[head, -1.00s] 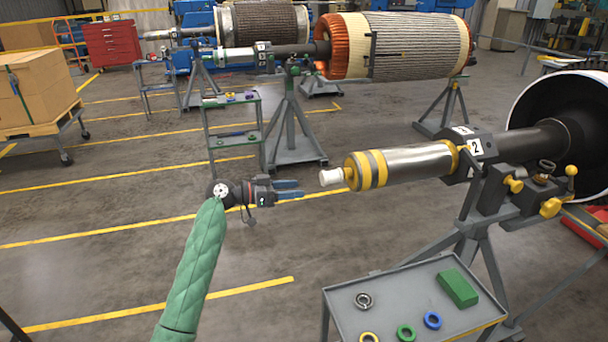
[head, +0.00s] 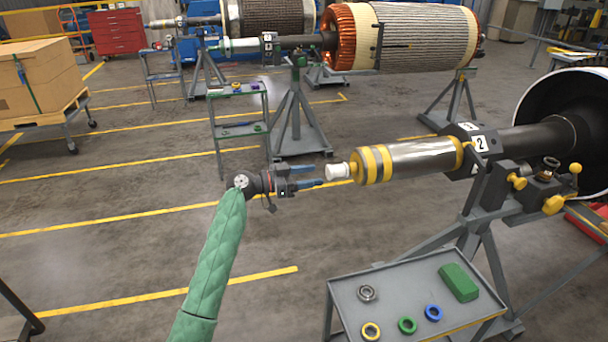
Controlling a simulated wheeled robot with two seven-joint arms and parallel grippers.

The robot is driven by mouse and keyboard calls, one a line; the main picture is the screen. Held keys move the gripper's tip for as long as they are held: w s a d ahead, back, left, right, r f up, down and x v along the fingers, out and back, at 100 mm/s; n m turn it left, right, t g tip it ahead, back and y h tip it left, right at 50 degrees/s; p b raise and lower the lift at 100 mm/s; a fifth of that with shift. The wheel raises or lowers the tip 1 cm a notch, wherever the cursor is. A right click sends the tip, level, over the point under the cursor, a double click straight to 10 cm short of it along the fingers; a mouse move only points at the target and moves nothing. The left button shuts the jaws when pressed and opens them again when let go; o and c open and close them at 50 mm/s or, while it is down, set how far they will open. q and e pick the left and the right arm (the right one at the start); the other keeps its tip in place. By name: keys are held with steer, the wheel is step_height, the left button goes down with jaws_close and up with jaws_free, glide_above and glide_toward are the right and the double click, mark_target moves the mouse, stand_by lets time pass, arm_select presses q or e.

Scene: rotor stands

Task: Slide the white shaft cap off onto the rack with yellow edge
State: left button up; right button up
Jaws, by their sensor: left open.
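The white shaft cap (head: 338,171) sits on the left end of the shaft (head: 412,160), a grey metal cylinder with yellow bands. My left gripper (head: 318,174) is open and empty just left of the cap. Its two blue fingers point right toward the cap, with a small gap between the fingertips and the cap. The rack with yellow edge (head: 388,317) is the grey tray below at the front right; a yellow strip runs along its near right edge. My right gripper is not in view.
The rack holds a metal ring (head: 367,293), yellow, green and blue rings, and a green block (head: 459,282). A grey stand (head: 484,225) carries the shaft. A small shelf trolley (head: 238,130) stands behind my left gripper. The floor below the gripper is clear.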

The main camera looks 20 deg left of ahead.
mark_target(328, 173)
arm_select(q)
steer(key=shift+w+d+r, duration=0.1)
steer(key=shift+d, duration=0.1)
steer(key=shift+w+d, duration=0.3)
steer(key=shift+d, duration=0.15)
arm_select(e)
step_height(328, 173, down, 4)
arm_select(q)
steer(key=shift+w+d+f, duration=0.1)
steer(key=shift+d+f, duration=0.05)
steer(key=shift+f, duration=0.05)
steer(key=shift+b+x, duration=0.35)
steer(key=shift+x, duration=0.4)
steer(key=shift+w+d, duration=0.1)
steer(key=shift+d, duration=0.05)
steer(key=shift+w+d+b, duration=0.25)
steer(key=shift+d+b, duration=0.1)
steer(key=shift+d, duration=0.05)
steer(key=shift+w+d, duration=0.35)
steer(key=shift+d, duration=0.1)
steer(key=shift+w+d+r+b, duration=0.1)
steer(key=shift+d+b, duration=0.1)
steer(key=shift+b, duration=0.1)
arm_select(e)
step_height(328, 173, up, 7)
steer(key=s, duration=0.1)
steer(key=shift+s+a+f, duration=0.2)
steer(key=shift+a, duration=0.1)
